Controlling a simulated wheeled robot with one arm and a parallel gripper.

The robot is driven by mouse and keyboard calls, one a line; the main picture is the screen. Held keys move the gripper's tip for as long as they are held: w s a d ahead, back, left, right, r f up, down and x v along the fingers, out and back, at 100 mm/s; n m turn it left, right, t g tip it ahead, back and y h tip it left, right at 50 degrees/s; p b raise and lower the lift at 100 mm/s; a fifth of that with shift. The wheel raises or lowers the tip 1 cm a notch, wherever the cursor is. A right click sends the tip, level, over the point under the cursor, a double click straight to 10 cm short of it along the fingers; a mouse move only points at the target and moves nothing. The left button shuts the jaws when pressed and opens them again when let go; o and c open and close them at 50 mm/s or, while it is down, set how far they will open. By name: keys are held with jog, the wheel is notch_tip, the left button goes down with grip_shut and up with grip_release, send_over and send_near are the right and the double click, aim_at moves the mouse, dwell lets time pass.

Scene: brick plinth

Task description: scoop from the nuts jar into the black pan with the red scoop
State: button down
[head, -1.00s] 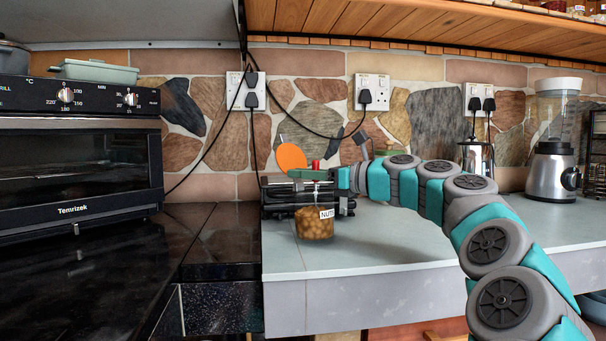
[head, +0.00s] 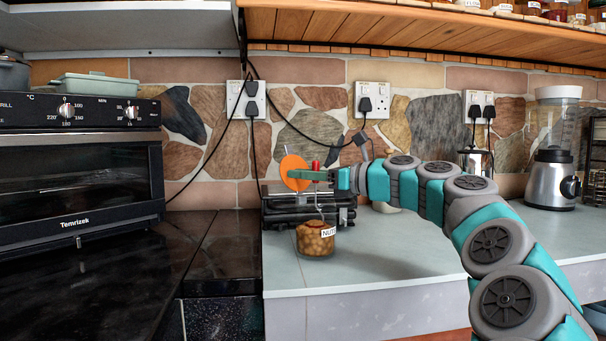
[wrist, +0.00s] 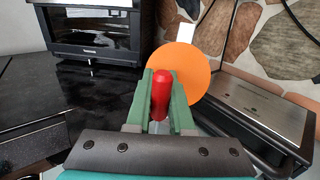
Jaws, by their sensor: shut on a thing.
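The nuts jar (head: 315,241), clear with a white label and full of brown nuts, stands on the grey counter near its left end. My gripper (head: 316,175) is above it in the head view, its green fingers shut on the red handle (wrist: 161,92) of the scoop. The red handle top (head: 316,165) shows upright above the fingers. A thin metal shaft (head: 320,208) runs down from the gripper to the jar's mouth. The scoop's bowl is hidden, so I cannot tell whether it holds nuts. I do not see the black pan in either view.
A black and silver grill press (head: 350,210) stands right behind the jar. An orange disc (head: 293,172) is behind the gripper; it also shows in the wrist view (wrist: 180,72). An oven (head: 80,170) stands left on a dark counter with bare space in front. A blender (head: 553,165) is far right.

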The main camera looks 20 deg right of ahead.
notch_tip(320, 180, up, 11)
dwell(1.4)
jog(key=shift+f, duration=0.1)
